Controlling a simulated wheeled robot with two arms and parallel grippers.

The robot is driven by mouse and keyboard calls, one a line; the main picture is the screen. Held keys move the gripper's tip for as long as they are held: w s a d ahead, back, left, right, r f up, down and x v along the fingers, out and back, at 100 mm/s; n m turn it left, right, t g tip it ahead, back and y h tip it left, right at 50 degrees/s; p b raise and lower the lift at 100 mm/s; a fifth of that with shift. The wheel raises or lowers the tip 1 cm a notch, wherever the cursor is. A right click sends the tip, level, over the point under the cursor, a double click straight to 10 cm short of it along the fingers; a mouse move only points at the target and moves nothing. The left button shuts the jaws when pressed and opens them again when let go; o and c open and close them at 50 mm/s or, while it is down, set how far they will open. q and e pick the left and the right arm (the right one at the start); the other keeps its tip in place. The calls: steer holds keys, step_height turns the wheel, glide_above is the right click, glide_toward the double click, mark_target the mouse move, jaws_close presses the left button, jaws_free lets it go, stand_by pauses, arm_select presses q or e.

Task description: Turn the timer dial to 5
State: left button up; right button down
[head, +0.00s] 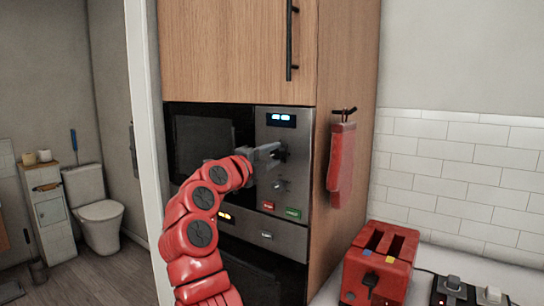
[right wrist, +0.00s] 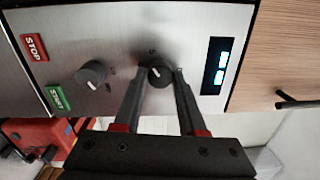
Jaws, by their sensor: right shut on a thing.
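The microwave panel (head: 292,133) is set in the wooden tall cabinet, with a lit display (head: 282,118) at its top. My right gripper (head: 275,151) reaches the panel just below the display. In the right wrist view its two fingers (right wrist: 158,78) are shut on the upper dial (right wrist: 159,74), one on each side of it. A second, lower dial (right wrist: 91,74) is free; it also shows in the head view (head: 280,185). My left gripper is not in view.
Red STOP (head: 268,205) and green START (head: 293,213) buttons sit below the dials. A red mitt or cloth (head: 341,163) hangs on the cabinet's right side. A red toaster (head: 378,262) stands on the counter at lower right. A cabinet handle (head: 290,40) is above.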

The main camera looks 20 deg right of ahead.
steer(key=shift+f+m, duration=0.15)
steer(key=shift+m, duration=1.35)
steer(key=shift+c, duration=2.4)
jaws_free()
steer(key=shift+a, duration=0.1)
steer(key=r+b+v, duration=0.1)
steer(key=b+v, duration=0.2)
steer(key=v, duration=1.4)
steer(key=shift+a+f, duration=0.2)
steer(key=shift+f, duration=0.2)
steer(key=shift+w, duration=0.1)
